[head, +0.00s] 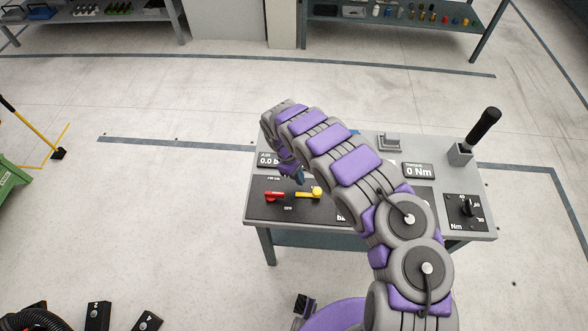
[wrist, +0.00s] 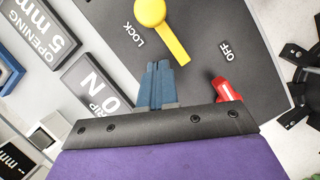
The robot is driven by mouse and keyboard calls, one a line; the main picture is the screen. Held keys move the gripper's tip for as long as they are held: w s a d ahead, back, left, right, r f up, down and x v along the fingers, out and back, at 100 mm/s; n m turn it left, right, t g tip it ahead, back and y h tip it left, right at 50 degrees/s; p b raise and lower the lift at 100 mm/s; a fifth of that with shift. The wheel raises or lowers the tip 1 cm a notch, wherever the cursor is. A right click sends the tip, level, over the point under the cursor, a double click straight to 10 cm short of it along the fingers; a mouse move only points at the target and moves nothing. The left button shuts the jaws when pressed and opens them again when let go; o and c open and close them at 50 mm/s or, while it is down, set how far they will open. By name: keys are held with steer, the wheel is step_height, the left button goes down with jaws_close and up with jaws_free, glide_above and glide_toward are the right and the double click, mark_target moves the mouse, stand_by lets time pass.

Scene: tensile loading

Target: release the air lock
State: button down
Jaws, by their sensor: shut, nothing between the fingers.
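The yellow lever (head: 309,194) with a round knob lies on a black panel (head: 262,212) at the left of the bench. In the wrist view the yellow lever (wrist: 170,38) has the word LOCK beside it. A red handle (head: 274,197) sits left of it in the head view; it also shows in the wrist view (wrist: 226,90), near the word OFF, partly hidden by my gripper's body. My gripper (head: 299,177) is just above the panel, near the yellow lever. In the wrist view its blue fingers (wrist: 158,68) are together and empty, tips close to the lever.
A display reading 0 Nm (head: 418,171), a dial (head: 467,207) and a black-handled tool (head: 484,127) in a holder are on the bench's right. My arm hides the bench's middle. Floor left of the bench (head: 175,200) is clear. Shelves (head: 400,18) stand behind.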

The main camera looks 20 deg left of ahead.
steer(key=shift+s+d+r, duration=0.1)
steer(key=shift+s+d, duration=0.1)
steer(key=shift+d, duration=0.6)
steer(key=shift+s+d, duration=0.15)
steer(key=shift+d, duration=0.65)
steer(key=shift+w+d+r+p, duration=0.1)
steer(key=shift+d+p, duration=0.35)
steer(key=shift+d, duration=0.15)
steer(key=shift+w+d, duration=0.1)
steer(key=shift+d, duration=0.45)
steer(key=shift+a, duration=0.15)
